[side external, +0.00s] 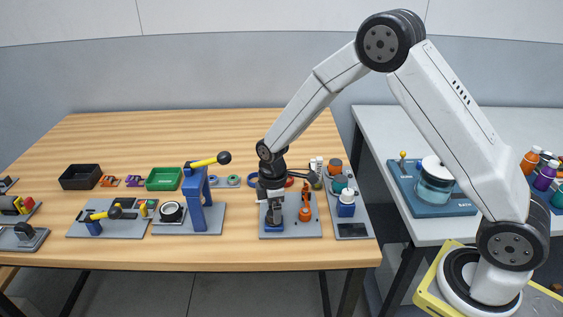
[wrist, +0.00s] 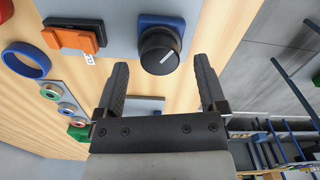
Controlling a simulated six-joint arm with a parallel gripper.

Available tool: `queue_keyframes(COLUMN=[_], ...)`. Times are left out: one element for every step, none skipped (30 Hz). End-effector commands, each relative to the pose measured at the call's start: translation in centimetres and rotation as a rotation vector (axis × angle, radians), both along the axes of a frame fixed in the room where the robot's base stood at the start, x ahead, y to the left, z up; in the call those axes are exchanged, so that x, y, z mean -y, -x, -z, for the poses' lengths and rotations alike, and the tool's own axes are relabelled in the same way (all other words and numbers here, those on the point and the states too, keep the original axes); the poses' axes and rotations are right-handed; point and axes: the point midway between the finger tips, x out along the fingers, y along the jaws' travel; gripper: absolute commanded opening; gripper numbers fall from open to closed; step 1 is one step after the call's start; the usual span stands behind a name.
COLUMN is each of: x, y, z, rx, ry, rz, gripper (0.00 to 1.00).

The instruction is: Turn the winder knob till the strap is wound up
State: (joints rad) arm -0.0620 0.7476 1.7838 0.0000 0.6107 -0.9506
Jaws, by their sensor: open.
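A round black knob (wrist: 160,52) with a white pointer line sits on a blue base (wrist: 143,20) on a grey plate (wrist: 115,10). In the side view the blue base (side external: 275,227) is at the front left of its plate (side external: 300,232). My gripper (wrist: 161,66) is open, with one finger to each side of the knob in the wrist view and a gap to it on both sides. In the side view my gripper (side external: 273,213) points down just over the blue base and hides the knob. I cannot make out a strap.
An orange part on a black base (wrist: 75,36) with a white tag is beside the knob; an orange post (side external: 305,213) stands right of my gripper. A blue post with yellow lever (side external: 195,200) stands left.

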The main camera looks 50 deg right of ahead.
Motion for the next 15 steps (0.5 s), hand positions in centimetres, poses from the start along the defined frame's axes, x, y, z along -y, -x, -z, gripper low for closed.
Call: queue_keyframes(x=[0.0, 0.0, 0.0, 0.0, 0.0, 0.0, 0.0, 0.0, 0.0, 0.0, 0.0, 0.0, 0.0, 0.0, 0.0], y=[0.0, 0.0, 0.0, 0.0, 0.0, 0.0, 0.0, 0.0, 0.0, 0.0, 0.0, 0.0, 0.0, 0.0, 0.0], z=[0.6, 0.8, 1.0, 1.2, 1.4, 1.6, 1.7, 1.7, 1.8, 1.8, 1.8, 1.8, 1.8, 1.8, 1.8], rx=[-0.002, -0.001, 0.0, 0.0, 0.0, -0.001, -0.001, 0.0, 0.0, 0.0, 0.0, 0.0, 0.001, 0.001, 0.001], ry=[0.0, 0.0, 0.0, 0.0, 0.0, -0.001, -0.001, 0.0, 0.0, 0.0, 0.0, 0.0, 0.001, 0.001, 0.001], rz=[0.0, 0.0, 0.0, 0.0, 0.0, 0.0, 0.0, 0.0, 0.0, 0.0, 0.0, 0.0, 0.0, 0.0, 0.0], gripper=[0.91, 0.91, 0.91, 0.91, 0.91, 0.91, 0.91, 0.91, 0.91, 0.91, 0.91, 0.91, 0.91, 0.91, 0.91])
